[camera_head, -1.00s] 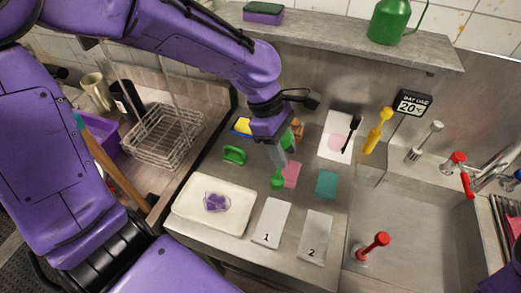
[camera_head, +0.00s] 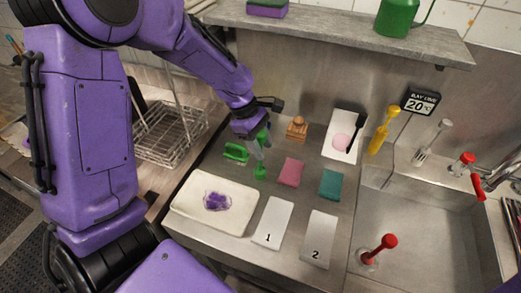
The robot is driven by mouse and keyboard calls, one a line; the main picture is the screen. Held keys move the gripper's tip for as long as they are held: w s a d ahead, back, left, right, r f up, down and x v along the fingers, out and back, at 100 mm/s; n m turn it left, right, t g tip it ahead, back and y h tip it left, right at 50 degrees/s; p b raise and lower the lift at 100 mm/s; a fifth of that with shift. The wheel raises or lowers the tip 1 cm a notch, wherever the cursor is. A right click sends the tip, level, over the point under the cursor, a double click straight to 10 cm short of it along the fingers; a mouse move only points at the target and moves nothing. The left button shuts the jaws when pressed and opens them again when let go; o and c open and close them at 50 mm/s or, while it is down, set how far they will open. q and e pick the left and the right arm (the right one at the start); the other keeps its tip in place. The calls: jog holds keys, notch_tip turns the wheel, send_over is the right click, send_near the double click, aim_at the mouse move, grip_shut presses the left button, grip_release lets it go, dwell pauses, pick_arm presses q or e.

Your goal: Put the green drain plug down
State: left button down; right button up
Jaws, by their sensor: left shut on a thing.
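My left gripper (camera_head: 257,149) is shut on the green drain plug (camera_head: 260,172) and points down over the back left of the steel counter. The plug's lower green end shows just below the fingertips, and more green shows higher up beside the fingers. Its grip is partly hidden by the gripper. I cannot tell whether its lower end touches the counter. My right gripper is not in view.
The sink (camera_head: 430,235) is far right.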

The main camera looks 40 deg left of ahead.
pick_arm(q)
jog(key=shift+s+a+r, duration=0.1)
jog(key=shift+s, duration=0.2)
jog(key=c, duration=1.1)
grip_release()
jog(key=shift+p, duration=0.3)
jog(key=o, duration=0.5)
jog(key=shift+w+f, duration=0.15)
jog(key=shift+f, duration=0.05)
jog(key=v, duration=1.2)
jog(key=shift+r, duration=0.3)
